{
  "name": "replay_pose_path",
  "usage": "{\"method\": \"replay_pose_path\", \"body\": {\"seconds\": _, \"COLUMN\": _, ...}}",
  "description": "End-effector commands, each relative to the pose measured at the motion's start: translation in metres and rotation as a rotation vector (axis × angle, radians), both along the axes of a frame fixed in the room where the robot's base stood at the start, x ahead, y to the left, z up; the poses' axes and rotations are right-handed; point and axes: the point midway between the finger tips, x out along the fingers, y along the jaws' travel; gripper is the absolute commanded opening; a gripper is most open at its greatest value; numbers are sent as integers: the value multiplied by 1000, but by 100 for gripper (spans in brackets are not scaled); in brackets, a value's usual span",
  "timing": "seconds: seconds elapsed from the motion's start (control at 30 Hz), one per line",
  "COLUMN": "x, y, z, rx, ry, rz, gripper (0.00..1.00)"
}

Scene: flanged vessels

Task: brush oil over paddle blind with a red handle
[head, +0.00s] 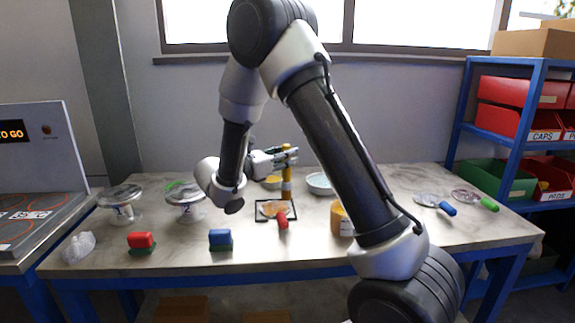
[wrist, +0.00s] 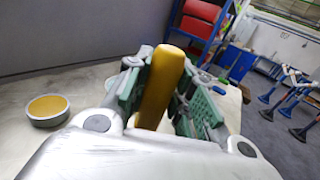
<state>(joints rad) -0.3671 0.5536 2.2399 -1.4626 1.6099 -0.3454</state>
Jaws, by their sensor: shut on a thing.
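The paddle blind with a red handle (head: 282,221) lies on the table in a dark square frame, and its disc (head: 269,208) looks orange. My gripper (head: 286,159) is shut on a yellow-handled brush (head: 287,174), held upright above the back right part of the blind. In the wrist view the yellow handle (wrist: 162,85) stands between the green-padded fingers (wrist: 160,100). The brush's lower end is near the disc; I cannot tell whether it touches. A small bowl with yellow contents (head: 272,183) stands behind the blind and also shows in the wrist view (wrist: 47,108).
A yellow jar (head: 340,221) stands right of the blind, partly behind my arm. A pale bowl (head: 319,184) is behind. Blue-handled (head: 446,208) and green-handled (head: 489,204) blinds lie right. Two flanged vessels (head: 120,198) (head: 185,196), red (head: 141,240) and blue (head: 220,237) blocks are left.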

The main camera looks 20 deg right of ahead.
Motion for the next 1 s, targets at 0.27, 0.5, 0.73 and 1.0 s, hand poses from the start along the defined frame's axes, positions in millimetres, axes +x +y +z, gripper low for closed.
{"method": "replay_pose_path", "body": {"seconds": 0.27, "x": -1, "y": 3, "z": 23, "rx": 0, "ry": -1, "rz": -4, "gripper": 0}}
{"method": "replay_pose_path", "body": {"seconds": 0.5, "x": -1, "y": 4, "z": 26, "rx": 0, "ry": 0, "rz": -4, "gripper": 0}}
{"method": "replay_pose_path", "body": {"seconds": 0.73, "x": -1, "y": 4, "z": 26, "rx": 0, "ry": 0, "rz": -4, "gripper": 0}}
{"method": "replay_pose_path", "body": {"seconds": 1.0, "x": -1, "y": 3, "z": 26, "rx": 0, "ry": 0, "rz": -4, "gripper": 0}}
